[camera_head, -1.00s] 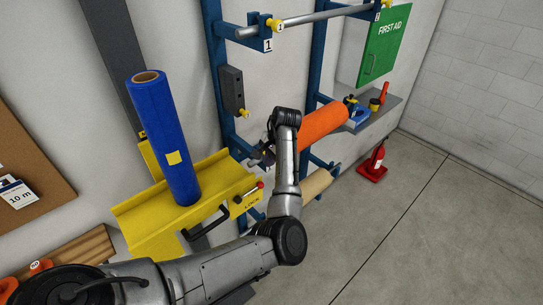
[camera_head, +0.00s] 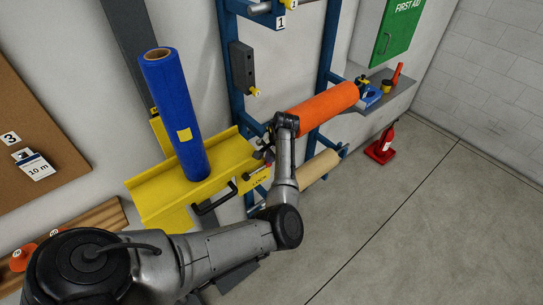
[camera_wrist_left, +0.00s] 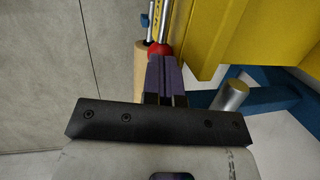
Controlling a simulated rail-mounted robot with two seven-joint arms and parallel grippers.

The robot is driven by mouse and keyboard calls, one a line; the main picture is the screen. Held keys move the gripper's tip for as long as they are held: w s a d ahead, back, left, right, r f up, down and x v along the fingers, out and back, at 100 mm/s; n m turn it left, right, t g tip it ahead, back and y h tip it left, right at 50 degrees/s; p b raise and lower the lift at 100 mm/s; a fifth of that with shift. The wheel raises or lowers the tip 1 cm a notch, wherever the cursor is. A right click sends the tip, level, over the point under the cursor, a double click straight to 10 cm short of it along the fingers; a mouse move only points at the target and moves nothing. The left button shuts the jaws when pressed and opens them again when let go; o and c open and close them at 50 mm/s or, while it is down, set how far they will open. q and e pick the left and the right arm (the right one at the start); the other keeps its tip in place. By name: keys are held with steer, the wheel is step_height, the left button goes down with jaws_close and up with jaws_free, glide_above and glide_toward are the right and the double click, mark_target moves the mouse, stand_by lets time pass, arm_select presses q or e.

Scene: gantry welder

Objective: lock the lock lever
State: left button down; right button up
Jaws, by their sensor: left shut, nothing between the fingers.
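The lock lever (camera_wrist_left: 160,48) shows in the left wrist view as a thin metal rod ending in a red ball knob, beside the yellow cradle (camera_wrist_left: 215,30). My left gripper (camera_wrist_left: 163,62) is shut and empty, its purple fingertips right at the knob and overlapping it in the picture. I cannot tell whether they touch. In the head view my left gripper (camera_head: 264,150) is over the right end of the yellow cradle (camera_head: 150,200). The knob is hard to make out there. A blue roll (camera_head: 178,120) stands upright on the cradle. My right gripper is not in view.
An orange roll (camera_head: 325,108) hangs on the blue rack (camera_head: 328,50) just right of my gripper, with a tan roll (camera_head: 318,170) below it. A black handle (camera_head: 215,200) sticks out from the cradle. The floor (camera_head: 400,230) at right has free room.

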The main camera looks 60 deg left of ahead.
arm_select(q)
steer(key=f+p, duration=0.2)
steer(key=f, duration=0.1)
steer(key=shift+w+f+p, duration=0.25)
steer(key=shift+f+p, duration=0.15)
steer(key=shift+f, duration=0.3)
